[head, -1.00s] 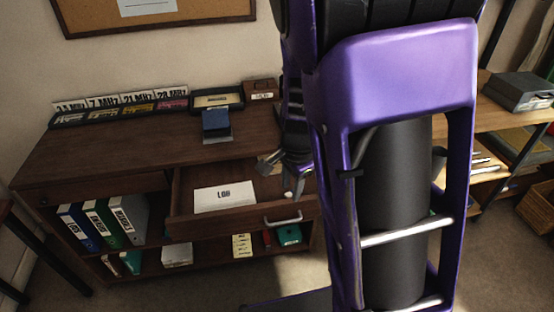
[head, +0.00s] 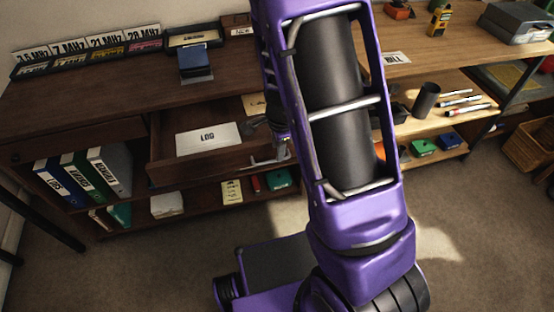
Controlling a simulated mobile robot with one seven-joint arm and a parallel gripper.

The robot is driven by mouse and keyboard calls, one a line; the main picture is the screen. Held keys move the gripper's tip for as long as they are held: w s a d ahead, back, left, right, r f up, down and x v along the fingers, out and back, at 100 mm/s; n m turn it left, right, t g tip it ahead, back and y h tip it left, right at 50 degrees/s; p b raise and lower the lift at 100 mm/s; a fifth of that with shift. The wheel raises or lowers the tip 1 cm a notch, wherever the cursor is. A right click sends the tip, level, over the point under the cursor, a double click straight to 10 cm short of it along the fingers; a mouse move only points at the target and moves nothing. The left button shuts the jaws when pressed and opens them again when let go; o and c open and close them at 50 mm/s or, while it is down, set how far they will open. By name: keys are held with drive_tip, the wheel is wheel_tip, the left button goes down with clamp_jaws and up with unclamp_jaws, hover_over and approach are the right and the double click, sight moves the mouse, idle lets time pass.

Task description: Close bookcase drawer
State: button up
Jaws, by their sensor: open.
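The bookcase (head: 70,105) is a dark brown wooden unit at the left in the head view. Its drawer (head: 185,175) is pulled out and holds a white card marked LOG (head: 208,138). A pale metal handle (head: 262,161) is on the drawer front near its right end. My gripper (head: 268,138) shows only in part behind my purple arm, at the right end of the drawer close to the handle. It is open. I cannot tell whether it touches the handle or the drawer.
Binders (head: 85,178) stand on the shelf below the drawer's left. A blue box (head: 195,62) and several labelled cards (head: 90,45) sit on the bookcase top. A lighter bench (head: 450,50) with small items stands at right.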

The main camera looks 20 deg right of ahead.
drive_tip(key=f, duration=0.2)
drive_tip(key=f+b, duration=0.1)
drive_tip(key=f, duration=0.1)
drive_tip(key=shift+w, duration=0.4)
clamp_jaws()
idle(1.0)
